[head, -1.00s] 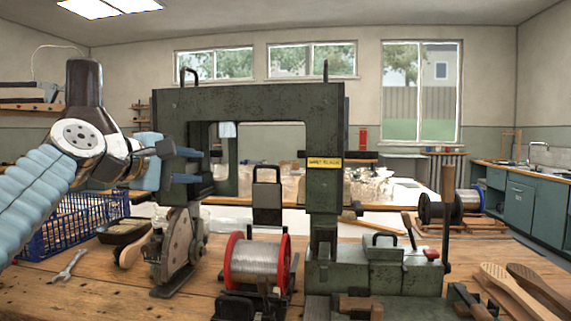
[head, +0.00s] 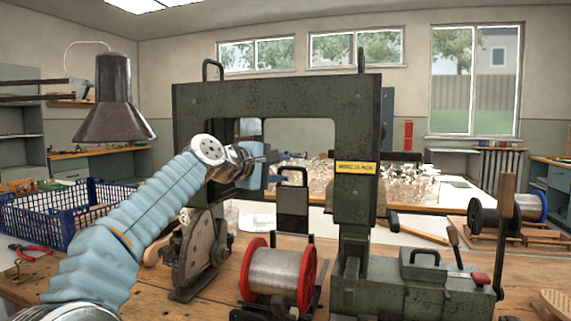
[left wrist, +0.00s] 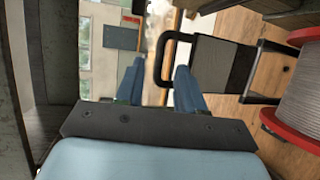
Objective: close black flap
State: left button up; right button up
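The black flap (head: 293,208) stands upright behind the wire spool, inside the opening of the green machine (head: 280,95). It has a dark loop handle on its top edge. In the left wrist view the flap (left wrist: 198,62) lies just right of my fingers, and its handle bar shows between the fingertips. My left gripper (head: 257,163) is at the left side of the machine's opening, left of the flap's handle. In the left wrist view my left gripper (left wrist: 160,68) has its two blue fingers apart. I cannot tell whether it touches the handle. My right gripper is out of view.
A red-flanged wire spool (head: 278,278) stands in front of the flap. A grey wheel mechanism (head: 197,255) stands left of it. The machine's upright column (head: 355,200) is to the right. A blue basket (head: 75,210) and a brown lamp (head: 114,105) are at the left.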

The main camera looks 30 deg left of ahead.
pick_arm(q)
jog(key=shift+x, duration=1.25)
grip_shut()
